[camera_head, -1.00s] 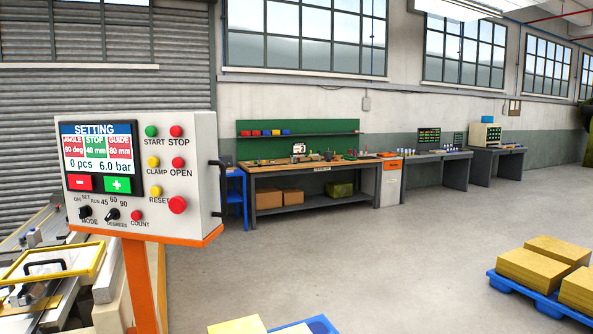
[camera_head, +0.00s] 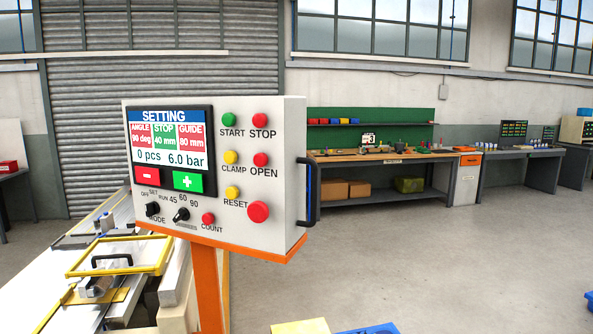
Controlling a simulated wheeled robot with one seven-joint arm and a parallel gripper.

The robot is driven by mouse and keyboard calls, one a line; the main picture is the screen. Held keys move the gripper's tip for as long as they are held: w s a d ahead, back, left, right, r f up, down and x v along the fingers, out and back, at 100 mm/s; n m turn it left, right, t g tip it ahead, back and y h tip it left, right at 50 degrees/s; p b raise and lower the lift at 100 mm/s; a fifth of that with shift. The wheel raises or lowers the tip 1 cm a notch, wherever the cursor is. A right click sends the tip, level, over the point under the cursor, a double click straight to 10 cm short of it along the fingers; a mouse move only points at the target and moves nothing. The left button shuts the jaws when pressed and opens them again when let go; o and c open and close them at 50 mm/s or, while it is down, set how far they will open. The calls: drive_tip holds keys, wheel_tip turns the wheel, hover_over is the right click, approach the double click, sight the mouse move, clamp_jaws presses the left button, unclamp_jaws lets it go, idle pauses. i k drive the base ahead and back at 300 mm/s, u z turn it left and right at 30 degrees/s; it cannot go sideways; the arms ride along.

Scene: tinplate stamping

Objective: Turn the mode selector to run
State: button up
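The control panel (camera_head: 258,120) is a white box on an orange post, left of centre. Its mode selector (camera_head: 152,209) is a black knob at the lower left, with OFF, SET and RUN printed above it; its exact pointing is too small to tell. The screen (camera_head: 171,143) reads SETTING, with 90 deg, 40 mm, 80 mm, 0 pcs and 6.0 bar. A second black knob (camera_head: 181,215), marked 45, 60 and 90, sits right of the mode selector. My gripper is not in view.
START, STOP, CLAMP, OPEN and RESET buttons and a large red button (camera_head: 258,212) fill the panel's right side. A black handle (camera_head: 306,190) sticks out from its right edge. A machine with a yellow frame (camera_head: 120,256) stands at lower left. The floor (camera_head: 440,260) at right is mostly clear.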

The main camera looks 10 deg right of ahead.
sight(152, 209)
drive_tip(key=u, duration=0.15)
drive_tip(key=k, duration=0.45)
drive_tip(key=u, duration=2.05)
drive_tip(key=i, duration=1.75)
drive_tip(key=z, duration=0.25)
